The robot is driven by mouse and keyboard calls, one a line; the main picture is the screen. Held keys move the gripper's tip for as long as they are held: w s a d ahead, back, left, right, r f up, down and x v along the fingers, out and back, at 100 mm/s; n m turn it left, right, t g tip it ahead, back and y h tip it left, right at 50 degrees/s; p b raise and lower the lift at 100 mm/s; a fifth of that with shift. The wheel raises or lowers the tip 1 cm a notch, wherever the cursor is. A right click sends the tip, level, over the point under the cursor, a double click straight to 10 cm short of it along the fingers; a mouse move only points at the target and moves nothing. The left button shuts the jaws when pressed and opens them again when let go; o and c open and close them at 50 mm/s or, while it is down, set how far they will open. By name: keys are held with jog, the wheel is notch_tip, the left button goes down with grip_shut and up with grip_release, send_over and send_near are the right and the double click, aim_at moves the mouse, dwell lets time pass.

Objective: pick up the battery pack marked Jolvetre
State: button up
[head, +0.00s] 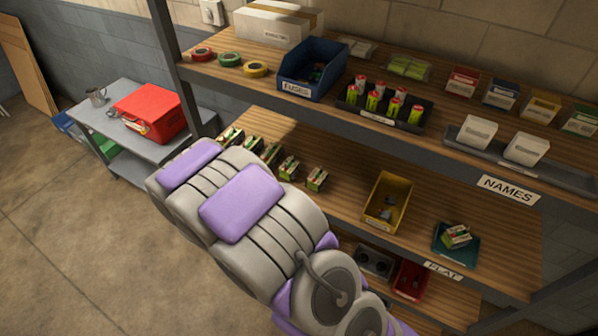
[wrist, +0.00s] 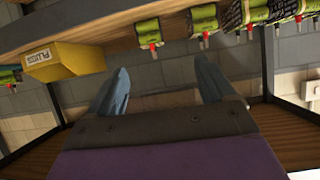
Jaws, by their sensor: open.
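Several green-and-black battery packs stand in a row on the middle shelf, with one (head: 317,179) at the right end and another (head: 288,168) beside it. One more pack (head: 457,236) lies in a teal tray (head: 441,257) further right. In the wrist view, several packs with red-tipped terminals, one of them in the middle (wrist: 204,19), show along the top edge, apart from my fingers. I cannot read the name Jolvetre on any pack. My gripper (wrist: 161,66) is open with nothing between its fingers. In the head view my arm hides it.
A yellow bin (head: 373,213) stands between the row and the tray; it also shows in the wrist view (wrist: 62,62). The upper shelf holds a blue bin (head: 300,84) and a tray of batteries (head: 420,122). A grey shelf post (head: 167,45) stands left.

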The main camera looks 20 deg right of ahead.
aim_at(313, 180)
jog(key=shift+h, duration=0.6)
jog(key=x, duration=0.4)
jog(key=b+x, duration=0.1)
jog(key=x, duration=0.3)
jog(key=b+x, duration=0.1)
jog(key=x, duration=0.3)
jog(key=shift+d+r, duration=0.2)
jog(key=shift+d, duration=0.15)
jog(key=shift+s+b+x, duration=0.15)
jog(key=shift+b+x, duration=0.3)
jog(key=shift+x, duration=0.45)
jog(key=shift+s+b+x, duration=0.15)
jog(key=shift+b+x, duration=0.3)
jog(key=shift+x, duration=1.45)
jog(key=c, duration=1.4)
